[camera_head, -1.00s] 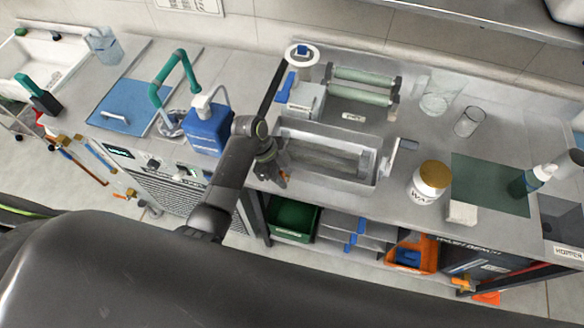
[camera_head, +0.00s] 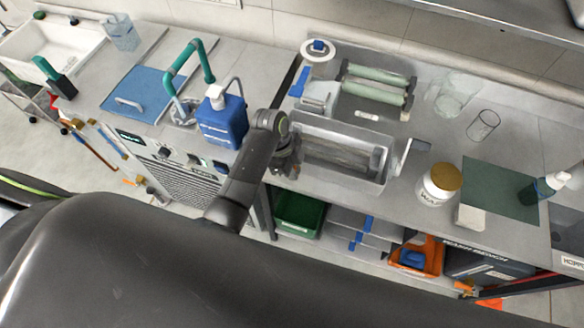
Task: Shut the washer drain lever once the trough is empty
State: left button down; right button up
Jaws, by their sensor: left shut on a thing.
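The washer trough (camera_head: 382,174) is a long open metal tub on the bench with a grey roller-like shape inside. I cannot make out any liquid in it from here. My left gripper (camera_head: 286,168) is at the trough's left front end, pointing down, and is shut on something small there. That fits the drain lever, but the gripper and wrist hide it. My right gripper is out of view.
A blue bottle (camera_head: 222,122) stands close left of my left arm. A rack with two green rollers (camera_head: 375,90) is behind the trough. A white jar with a gold lid (camera_head: 439,184) and clear glasses (camera_head: 482,125) stand to the right.

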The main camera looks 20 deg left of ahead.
pick_arm(q)
jog(key=shift+d+y, duration=0.1)
jog(key=shift+y, duration=0.2)
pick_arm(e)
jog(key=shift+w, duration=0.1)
pick_arm(q)
jog(key=c, duration=1.5)
grip_release()
jog(key=shift+d, duration=0.1)
